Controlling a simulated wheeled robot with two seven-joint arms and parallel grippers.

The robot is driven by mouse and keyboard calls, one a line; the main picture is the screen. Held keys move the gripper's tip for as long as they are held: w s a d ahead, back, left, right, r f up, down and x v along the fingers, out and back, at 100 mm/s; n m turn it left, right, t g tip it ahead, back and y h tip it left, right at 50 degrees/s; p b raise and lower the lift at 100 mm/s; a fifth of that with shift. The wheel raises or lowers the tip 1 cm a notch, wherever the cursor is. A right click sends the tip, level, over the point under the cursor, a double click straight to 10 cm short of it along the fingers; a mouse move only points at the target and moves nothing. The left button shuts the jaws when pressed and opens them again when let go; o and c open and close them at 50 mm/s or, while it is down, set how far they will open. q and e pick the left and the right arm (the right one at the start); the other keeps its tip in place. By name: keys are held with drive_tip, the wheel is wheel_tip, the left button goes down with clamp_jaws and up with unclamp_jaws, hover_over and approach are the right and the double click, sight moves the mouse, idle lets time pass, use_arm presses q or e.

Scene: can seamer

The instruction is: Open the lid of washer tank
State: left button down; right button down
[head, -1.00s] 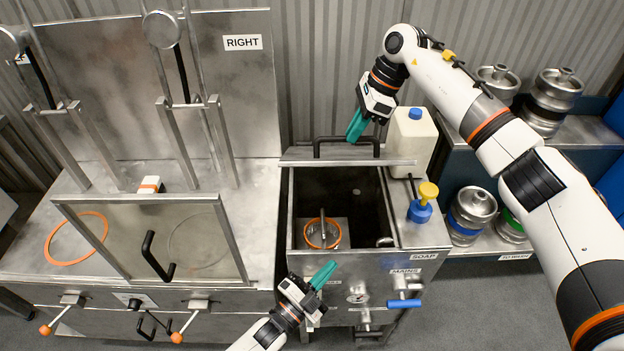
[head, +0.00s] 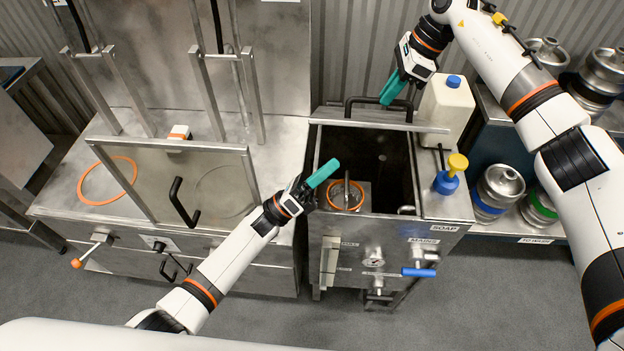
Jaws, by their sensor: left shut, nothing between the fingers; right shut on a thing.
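The washer tank (head: 333,222) is a steel box right of the centre, with its lid (head: 425,128) raised at the back edge and seen nearly edge-on. The dark interior (head: 390,165) is exposed, with an orange-ringed part (head: 358,187) inside. The lid's black bar handle (head: 347,106) stands behind the lid's edge. My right gripper (head: 392,90), with teal fingers, is shut on the right part of this handle. My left gripper (head: 324,172) is shut and empty, above the tank's left rim; whether it touches the rim I cannot tell.
A steel machine with a glass-like panel (head: 165,185) fills the left. Kegs (head: 498,187) stand on shelves at the right. The floor in front is clear.

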drive_tip(key=shift+w+d+f, duration=0.1)
drive_tip(key=shift+f, duration=0.15)
use_arm(q)
drive_tip(key=w+d+r, duration=0.2)
drive_tip(key=w+r, duration=0.1)
drive_tip(key=r, duration=0.2)
drive_tip(key=shift+w+d, duration=0.2)
drive_tip(key=shift+w, duration=0.15)
